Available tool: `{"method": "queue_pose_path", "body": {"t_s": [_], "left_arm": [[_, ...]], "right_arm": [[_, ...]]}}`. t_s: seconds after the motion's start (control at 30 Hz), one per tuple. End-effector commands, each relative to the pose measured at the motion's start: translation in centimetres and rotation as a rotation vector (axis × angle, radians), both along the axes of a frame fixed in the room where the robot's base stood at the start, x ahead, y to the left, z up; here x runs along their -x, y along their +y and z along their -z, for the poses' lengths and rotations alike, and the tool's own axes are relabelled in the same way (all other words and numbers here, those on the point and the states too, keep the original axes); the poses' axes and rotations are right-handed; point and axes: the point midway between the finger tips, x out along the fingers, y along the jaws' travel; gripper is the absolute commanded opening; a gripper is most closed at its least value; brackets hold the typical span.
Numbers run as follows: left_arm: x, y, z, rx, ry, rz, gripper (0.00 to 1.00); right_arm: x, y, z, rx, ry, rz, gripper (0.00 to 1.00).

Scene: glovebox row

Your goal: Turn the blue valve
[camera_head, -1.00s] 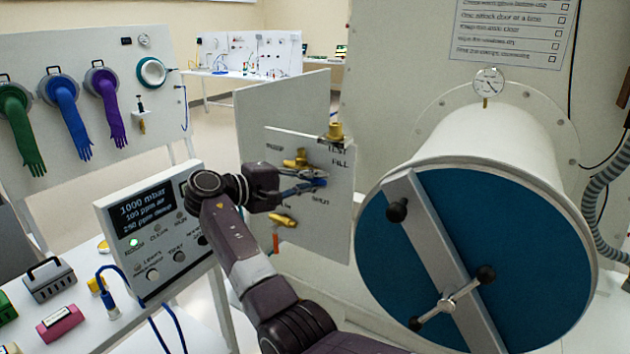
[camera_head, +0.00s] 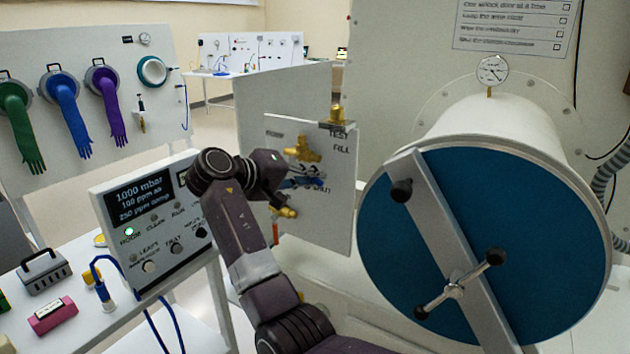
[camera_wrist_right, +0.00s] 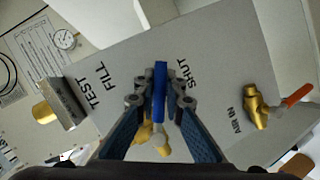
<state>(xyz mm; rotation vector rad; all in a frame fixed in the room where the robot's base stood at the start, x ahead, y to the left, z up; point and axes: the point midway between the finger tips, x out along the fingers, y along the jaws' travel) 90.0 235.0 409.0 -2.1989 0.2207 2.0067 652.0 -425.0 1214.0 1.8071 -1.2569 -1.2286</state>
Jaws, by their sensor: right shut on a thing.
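The blue valve's handle (camera_wrist_right: 160,88) shows in the right wrist view between the fingers of my right gripper (camera_wrist_right: 160,100), which is shut on it. Its brass body (camera_wrist_right: 144,133) shows partly behind the fingers. In the head view my right gripper (camera_head: 300,183) is at the white valve panel (camera_head: 338,215), and the blue handle is mostly hidden there by the gripper. The handle lies between the FILL and SHUT labels in the wrist view. My left gripper is not in view.
A brass valve with an orange handle (camera_wrist_right: 297,96) sits beside the AIR IN label. A brass fitting (camera_head: 337,113) tops the panel. The large blue round door (camera_head: 400,265) is to the right. A display box (camera_head: 150,225) stands left of my arm.

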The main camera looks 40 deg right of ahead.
Motion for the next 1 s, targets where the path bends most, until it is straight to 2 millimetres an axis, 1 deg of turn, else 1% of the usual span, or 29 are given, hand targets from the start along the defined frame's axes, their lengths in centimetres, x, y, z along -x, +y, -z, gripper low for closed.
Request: {"method": "queue_pose_path", "body": {"t_s": [0.03,0.3,0.77,0.8,0.93,1.0], "left_arm": [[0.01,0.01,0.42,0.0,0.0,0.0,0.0],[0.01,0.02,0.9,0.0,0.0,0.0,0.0],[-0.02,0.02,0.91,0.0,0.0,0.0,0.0],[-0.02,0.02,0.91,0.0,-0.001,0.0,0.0],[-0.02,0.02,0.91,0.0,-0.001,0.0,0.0],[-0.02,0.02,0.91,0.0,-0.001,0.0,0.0]], "right_arm": [[-0.11,0.11,0.36,-0.01,-0.022,-0.002,0.0],[-0.35,0.21,0.65,-0.04,-0.095,-0.001,0.0],[-0.38,0.2,0.63,-0.044,-0.105,-0.001,0.0],[-0.38,0.2,0.63,-0.044,-0.105,-0.001,0.14],[-0.38,0.19,0.62,-0.044,-0.105,0.0,0.28],[-0.38,0.19,0.61,-0.044,-0.105,0.0,0.28]]}}
